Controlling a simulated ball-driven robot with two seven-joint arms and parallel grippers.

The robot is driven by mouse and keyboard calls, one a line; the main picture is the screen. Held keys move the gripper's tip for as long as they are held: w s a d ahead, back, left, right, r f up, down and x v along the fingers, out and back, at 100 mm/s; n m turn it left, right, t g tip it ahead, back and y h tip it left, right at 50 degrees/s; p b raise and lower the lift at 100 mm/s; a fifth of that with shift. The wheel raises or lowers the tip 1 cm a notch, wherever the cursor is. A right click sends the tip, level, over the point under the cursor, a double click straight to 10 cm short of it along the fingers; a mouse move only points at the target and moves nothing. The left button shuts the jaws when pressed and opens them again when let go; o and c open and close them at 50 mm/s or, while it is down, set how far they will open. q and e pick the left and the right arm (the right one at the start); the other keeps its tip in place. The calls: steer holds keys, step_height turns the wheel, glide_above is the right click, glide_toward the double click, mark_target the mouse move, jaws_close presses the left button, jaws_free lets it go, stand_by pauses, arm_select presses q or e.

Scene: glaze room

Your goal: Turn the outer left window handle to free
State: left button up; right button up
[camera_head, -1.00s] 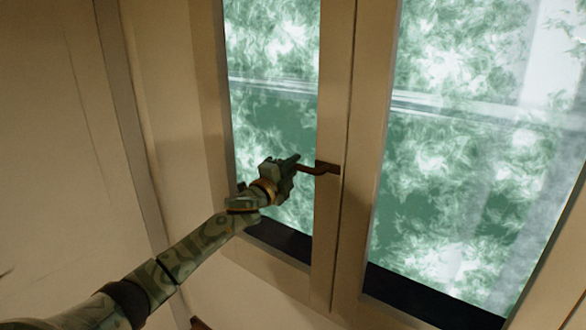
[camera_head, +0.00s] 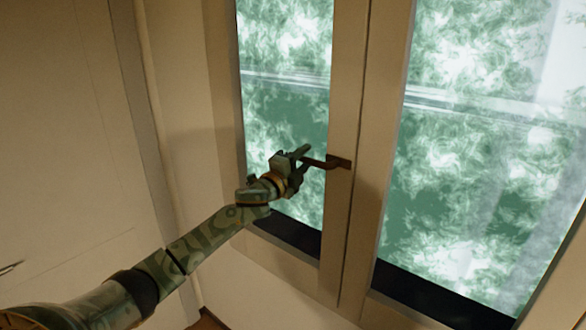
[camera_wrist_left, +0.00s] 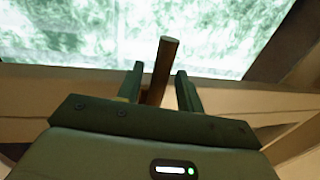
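The window handle (camera_head: 318,162) is a brown lever on the frame upright at the right of the left pane. Its arm points left, roughly level, in the head view. My left gripper (camera_head: 301,157) is at the lever's free end, in front of the left pane. In the left wrist view the brown lever (camera_wrist_left: 162,68) stands between the two fingers of my left gripper (camera_wrist_left: 160,82). The fingers are apart, with a gap visible beside the lever, so the gripper looks open around it. My right gripper is not in view.
The left pane (camera_head: 285,110) and the larger right pane (camera_head: 470,150) show blurred green and white. Pale uprights (camera_head: 352,215) separate them. A plain wall (camera_head: 60,130) fills the left side. Dark strips (camera_head: 430,300) run along the bottoms of the panes.

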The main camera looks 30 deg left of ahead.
arm_select(q)
steer(key=b+v, duration=0.4)
steer(key=v, duration=1.2)
